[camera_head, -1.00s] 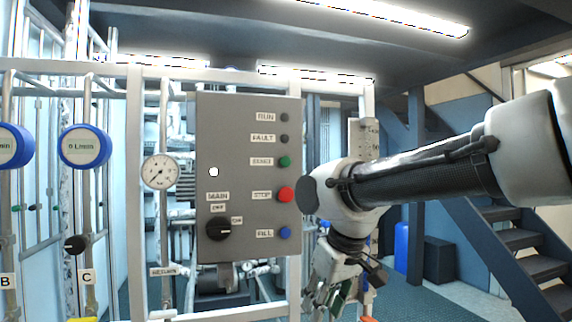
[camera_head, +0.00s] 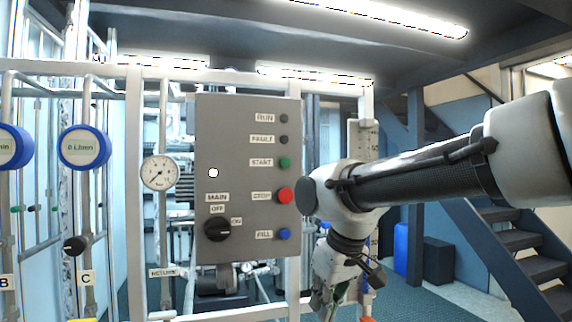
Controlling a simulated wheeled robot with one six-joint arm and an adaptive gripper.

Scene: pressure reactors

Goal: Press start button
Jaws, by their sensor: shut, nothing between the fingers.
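The grey control panel (camera_head: 235,130) stands upright left of my arm. Its green start button (camera_head: 285,163) is on the right side, with the START label to its left. The red stop button (camera_head: 285,195) is below it and the blue fill button (camera_head: 284,235) is lower still. My gripper (camera_head: 326,308) hangs pointing down at the bottom of the view, right of the panel and well below the start button. It is shut and empty, apart from the panel. Its fingertips are partly cut off by the lower edge.
A black MAIN rotary knob (camera_head: 217,230) is at the panel's lower left. A round gauge (camera_head: 159,173) and blue-rimmed flow meters (camera_head: 85,147) are further left. A white pipe frame (camera_head: 136,200) surrounds the panel. Dark stairs (camera_head: 510,238) stand at the right.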

